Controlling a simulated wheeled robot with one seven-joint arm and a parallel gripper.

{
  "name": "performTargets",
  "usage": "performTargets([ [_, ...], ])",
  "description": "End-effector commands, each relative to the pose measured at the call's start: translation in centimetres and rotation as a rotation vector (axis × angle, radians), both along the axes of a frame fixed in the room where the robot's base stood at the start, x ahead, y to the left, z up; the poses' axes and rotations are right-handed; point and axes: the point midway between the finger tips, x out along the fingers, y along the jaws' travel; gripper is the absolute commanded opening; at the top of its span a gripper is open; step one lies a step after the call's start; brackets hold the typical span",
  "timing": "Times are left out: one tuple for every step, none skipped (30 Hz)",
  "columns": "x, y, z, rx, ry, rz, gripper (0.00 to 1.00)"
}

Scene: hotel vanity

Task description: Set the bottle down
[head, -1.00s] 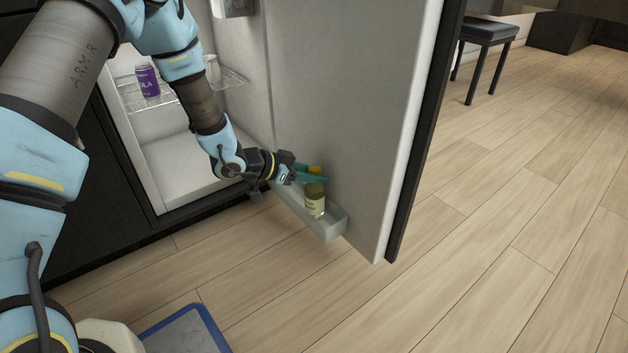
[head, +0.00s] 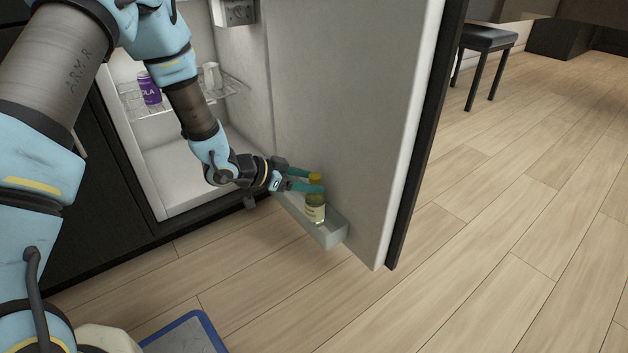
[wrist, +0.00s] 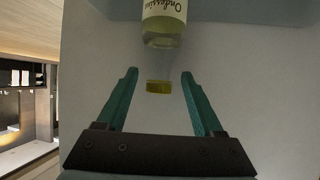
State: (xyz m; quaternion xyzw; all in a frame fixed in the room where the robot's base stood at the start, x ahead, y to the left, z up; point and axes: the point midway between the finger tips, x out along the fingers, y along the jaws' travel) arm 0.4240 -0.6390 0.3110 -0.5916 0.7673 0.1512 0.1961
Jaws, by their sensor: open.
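The bottle (head: 316,205) has yellow-green contents, a pale label and a yellow cap. It stands upright in the door bin (head: 329,236) on the inside of the open fridge door. It also shows in the wrist view (wrist: 163,22), at the top, with its cap between the levels of the two fingers. My gripper (head: 312,181) is open, its teal fingers spread apart near the bottle's neck and cap. In the wrist view the fingertips (wrist: 159,75) stand on either side of the cap with gaps, not touching it.
The fridge door (head: 345,110) stands open to the right of the bin. A purple can (head: 150,88) and a white cup (head: 212,75) stand on the wire shelf inside. A blue-edged mat or tray (head: 190,335) lies on the floor. A black stool (head: 486,40) stands far right.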

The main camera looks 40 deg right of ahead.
Motion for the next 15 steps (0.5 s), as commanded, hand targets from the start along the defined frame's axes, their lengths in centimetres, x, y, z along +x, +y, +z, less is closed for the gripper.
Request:
performTargets([
  [0.3, 0.9, 0.9, 0.001, 0.001, 0.004, 0.69],
  [0.5, 1.4, 1.3, 0.001, 0.002, 0.005, 0.69],
  [0.7, 2.2, 1.7, 0.000, 0.002, 0.005, 0.69],
  [0.8, 2.7, 2.1, 0.001, 0.002, 0.005, 0.69],
  [1.0, 3.3, 2.4, 0.000, 0.001, 0.004, 0.69],
  [1.1, 4.0, 2.8, 0.000, 0.002, 0.005, 0.69],
  [1.3, 4.5, 3.1, 0.000, 0.000, 0.004, 0.69],
  [1.4, 5.0, 3.4, 0.000, 0.000, 0.004, 0.69],
  [1.6, 5.7, 3.7, -0.001, 0.001, 0.004, 0.69],
  [1.7, 6.1, 3.9, 0.000, 0.002, 0.003, 0.69],
  [1.7, 6.6, 4.1, 0.000, 0.002, 0.003, 0.69],
  [1.9, 7.1, 4.3, 0.001, 0.001, 0.004, 0.69],
  [2.0, 7.4, 4.5, 0.000, 0.001, 0.004, 0.69],
  [2.1, 7.7, 4.6, 0.000, 0.001, 0.003, 0.69],
  [2.1, 8.0, 4.8, 0.000, 0.000, 0.001, 0.69],
])
